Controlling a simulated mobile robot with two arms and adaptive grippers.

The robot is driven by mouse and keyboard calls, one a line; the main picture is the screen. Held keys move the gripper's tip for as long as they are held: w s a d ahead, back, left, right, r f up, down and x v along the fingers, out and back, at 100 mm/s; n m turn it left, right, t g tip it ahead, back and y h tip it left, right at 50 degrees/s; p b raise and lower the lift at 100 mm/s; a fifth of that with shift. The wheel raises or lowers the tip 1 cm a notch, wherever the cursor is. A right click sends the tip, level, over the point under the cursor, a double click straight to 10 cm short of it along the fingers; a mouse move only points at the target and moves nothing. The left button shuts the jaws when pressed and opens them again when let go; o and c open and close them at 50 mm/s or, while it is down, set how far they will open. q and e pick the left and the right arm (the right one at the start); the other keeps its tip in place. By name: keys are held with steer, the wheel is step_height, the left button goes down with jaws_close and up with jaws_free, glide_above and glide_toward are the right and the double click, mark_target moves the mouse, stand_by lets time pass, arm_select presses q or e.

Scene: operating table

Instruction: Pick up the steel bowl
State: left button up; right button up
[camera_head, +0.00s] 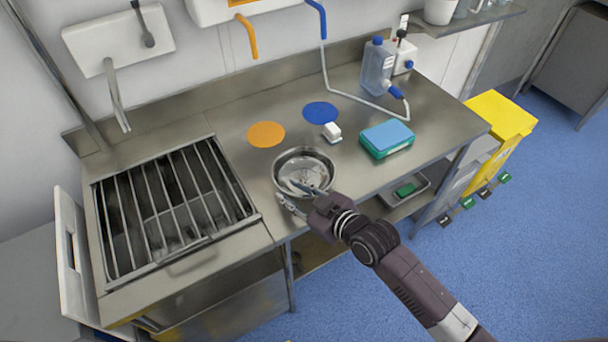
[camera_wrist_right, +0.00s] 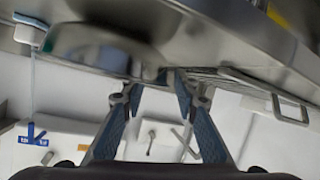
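The steel bowl (camera_head: 303,164) stands upright on the steel counter, close to its front edge. It is round, shiny and open at the top. My right gripper (camera_head: 294,195) is at the bowl's near rim, with one finger reaching over the rim and the other outside, lower. My left gripper is not in view.
A white block (camera_head: 332,131) stands close behind the bowl. A blue and teal sponge pack (camera_head: 387,138) lies to the right. Orange (camera_head: 266,134) and blue (camera_head: 320,112) discs mark the counter (camera_head: 240,115). A barred sink (camera_head: 165,205) is left; a bottle (camera_head: 377,68) stands behind.

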mark_target(284, 191)
steer(key=shift+x, duration=1.75)
jaws_close()
